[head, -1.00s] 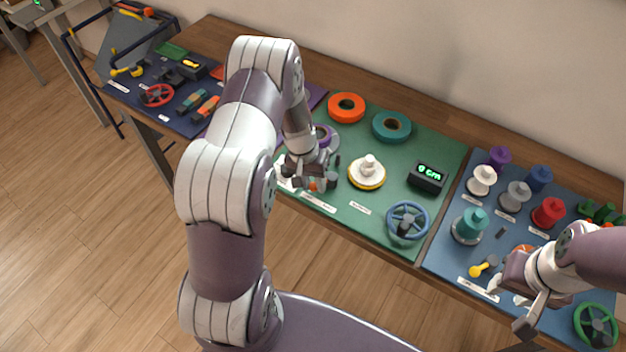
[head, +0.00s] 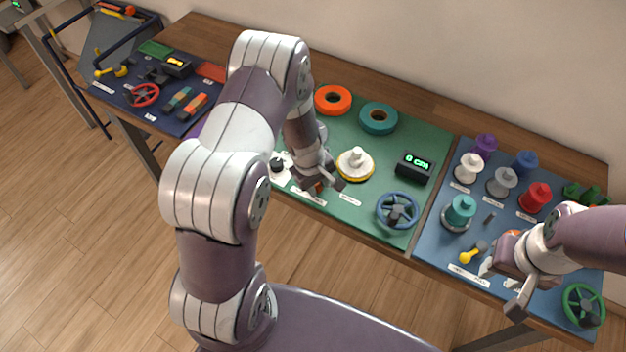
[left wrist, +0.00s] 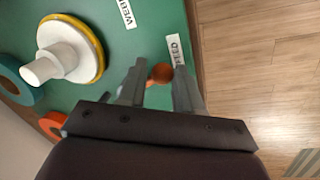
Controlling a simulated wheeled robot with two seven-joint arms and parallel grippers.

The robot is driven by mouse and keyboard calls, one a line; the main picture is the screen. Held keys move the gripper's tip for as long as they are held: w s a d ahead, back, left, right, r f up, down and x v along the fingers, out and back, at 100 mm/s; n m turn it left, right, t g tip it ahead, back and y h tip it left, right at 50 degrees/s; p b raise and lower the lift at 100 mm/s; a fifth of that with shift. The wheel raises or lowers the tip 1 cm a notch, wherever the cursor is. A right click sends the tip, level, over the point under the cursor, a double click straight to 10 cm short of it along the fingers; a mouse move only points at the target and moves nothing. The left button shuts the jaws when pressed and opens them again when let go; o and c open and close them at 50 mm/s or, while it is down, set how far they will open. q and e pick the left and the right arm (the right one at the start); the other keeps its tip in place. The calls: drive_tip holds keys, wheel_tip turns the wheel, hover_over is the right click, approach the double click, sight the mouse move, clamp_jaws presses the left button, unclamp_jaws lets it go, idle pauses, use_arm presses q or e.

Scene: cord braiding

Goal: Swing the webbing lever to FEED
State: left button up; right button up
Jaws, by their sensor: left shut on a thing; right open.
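The webbing lever's orange knob (left wrist: 161,73) shows between the fingers of my left gripper (left wrist: 158,90) in the left wrist view, close to the white FEED label (left wrist: 175,50). In the head view the knob (head: 318,187) is a small orange patch, partly hidden by my left gripper (head: 325,182) at the green mat's (head: 290,184) front edge. My left gripper is shut on the lever; the lever's arm is mostly hidden. My right gripper (head: 505,290) is open over the front of the blue mat (head: 430,240), apart from the lever.
A white spool with yellow rim (head: 355,163) stands right of my left gripper. A blue handwheel (head: 398,210), a black display reading 0 cm (head: 415,167), orange (head: 333,100) and teal (head: 378,118) rolls share the green mat. Several coloured spools and a green wheel (head: 583,305) occupy the blue mat.

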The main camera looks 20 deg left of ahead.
use_arm(q)
drive_tip(key=shift+w+d+r+n+t+y+p, duration=0.15)
drive_tip(key=shift+w+d+n+p, duration=0.15)
drive_tip(key=shift+n, duration=0.35)
drive_tip(key=shift+w+d+r+n+t+y+p, duration=0.15)
drive_tip(key=shift+d+n+p, duration=0.1)
drive_tip(key=shift+n, duration=0.4)
drive_tip(key=shift+f, duration=0.1)
drive_tip(key=o, duration=1)
drive_tip(key=shift+a, duration=0.1)
drive_tip(key=shift+o, duration=0.2)
drive_tip(key=shift+s+f, duration=0.1)
drive_tip(key=p+v, duration=0.4)
drive_tip(key=v, duration=0.8)
drive_tip(key=shift+r+p, duration=0.3)
drive_tip(key=shift+r, duration=0.1)
